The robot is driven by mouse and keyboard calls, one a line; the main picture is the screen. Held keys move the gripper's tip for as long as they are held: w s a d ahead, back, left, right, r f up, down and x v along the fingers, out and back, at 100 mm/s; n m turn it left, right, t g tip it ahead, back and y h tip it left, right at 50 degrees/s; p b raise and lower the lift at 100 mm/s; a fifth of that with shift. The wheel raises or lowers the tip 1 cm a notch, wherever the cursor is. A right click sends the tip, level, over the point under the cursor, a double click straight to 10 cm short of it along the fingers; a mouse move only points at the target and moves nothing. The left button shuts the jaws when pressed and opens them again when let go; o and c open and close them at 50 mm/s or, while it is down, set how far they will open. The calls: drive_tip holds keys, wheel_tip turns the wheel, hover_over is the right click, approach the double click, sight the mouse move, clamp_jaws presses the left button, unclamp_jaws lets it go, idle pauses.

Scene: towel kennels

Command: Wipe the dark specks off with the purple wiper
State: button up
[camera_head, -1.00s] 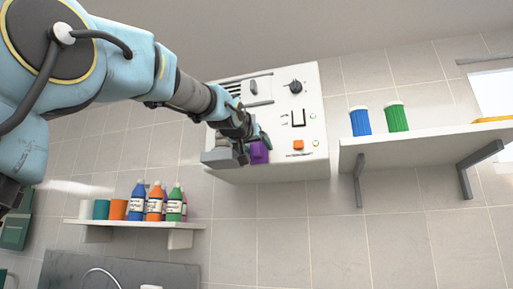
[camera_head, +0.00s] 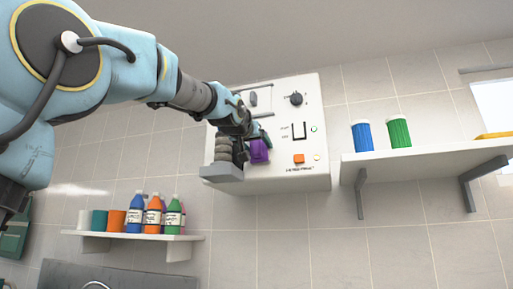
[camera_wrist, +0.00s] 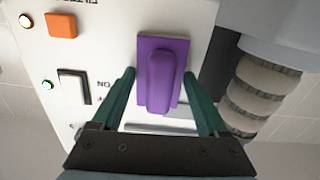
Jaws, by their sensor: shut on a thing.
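The purple wiper (camera_head: 259,151) is at the lower middle of the white panel (camera_head: 275,180). My gripper (camera_wrist: 160,85) is shut on it, with one green finger on each side of the wiper's raised grip in the wrist view. The wiper's flat purple plate (camera_wrist: 175,50) faces the panel; I cannot tell whether it touches. No dark specks can be made out clearly; the wiper and gripper hide part of the panel.
A ribbed grey hose (camera_wrist: 262,90) and grey fitting stand close beside my gripper. The panel carries an orange button (camera_head: 299,159), a rocker switch (camera_head: 299,131) and a dark knob (camera_head: 295,98). Shelves with blue and green jars (camera_head: 399,131) and bottles (camera_head: 154,215) flank it.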

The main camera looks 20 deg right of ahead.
sight(260, 166)
drive_tip(key=shift+r, duration=0.45)
drive_tip(key=shift+f+b, duration=2.95)
drive_tip(key=shift+f, duration=0.2)
drive_tip(key=shift+r+p, duration=2.55)
drive_tip(key=shift+r, duration=0.6)
drive_tip(key=shift+w+d+f+b, duration=0.1)
drive_tip(key=shift+f+b, duration=2.85)
drive_tip(key=shift+f, duration=0.2)
drive_tip(key=shift+s+a+f+b, duration=0.1)
drive_tip(key=shift+s+a+b, duration=0.2)
drive_tip(key=shift+b+v, duration=1)
drive_tip(key=shift+v, duration=1.6)
